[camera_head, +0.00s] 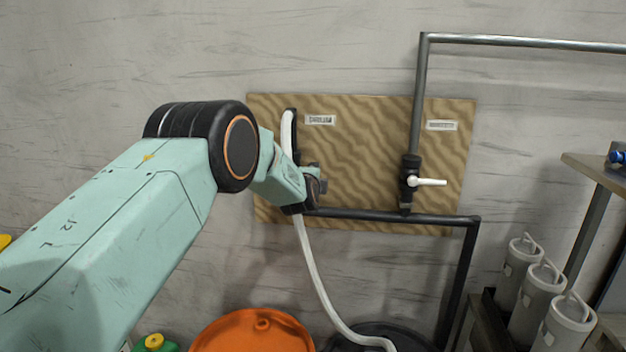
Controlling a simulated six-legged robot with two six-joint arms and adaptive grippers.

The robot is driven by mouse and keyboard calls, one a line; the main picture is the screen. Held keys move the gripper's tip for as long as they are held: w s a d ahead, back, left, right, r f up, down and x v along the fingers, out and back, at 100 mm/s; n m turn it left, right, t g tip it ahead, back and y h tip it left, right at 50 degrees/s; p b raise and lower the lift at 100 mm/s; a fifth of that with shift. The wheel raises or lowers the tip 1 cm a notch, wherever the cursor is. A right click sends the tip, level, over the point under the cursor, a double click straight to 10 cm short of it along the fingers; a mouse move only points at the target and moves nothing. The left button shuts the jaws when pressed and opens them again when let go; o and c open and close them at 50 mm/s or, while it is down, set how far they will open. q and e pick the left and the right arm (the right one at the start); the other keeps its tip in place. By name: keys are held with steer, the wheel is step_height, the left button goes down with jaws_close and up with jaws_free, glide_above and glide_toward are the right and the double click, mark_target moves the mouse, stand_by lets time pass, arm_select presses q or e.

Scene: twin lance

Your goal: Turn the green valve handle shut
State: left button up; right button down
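My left arm comes in from the left, and its gripper (316,186) is at the left part of the wooden board (360,125), in front of the pipe fitting there. My wrist covers most of that fitting, and I cannot make out a green handle. The fingers are small and partly hidden, so I cannot tell whether they are open or touching anything. A valve with a white handle (428,182) sits on the right pipe, its handle pointing right. My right gripper is not in view.
A white hose (315,275) hangs from the board's left side. A dark pipe (390,216) crosses the board's lower part. Below are an orange drum (252,335) and a dark drum (380,335). Grey canisters (540,290) and a shelf (595,170) stand at right.

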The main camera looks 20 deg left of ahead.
arm_select(q)
steer(key=v, duration=1.2)
steer(key=shift+s, duration=0.15)
steer(key=shift+f, duration=0.1)
stand_by(0.3)
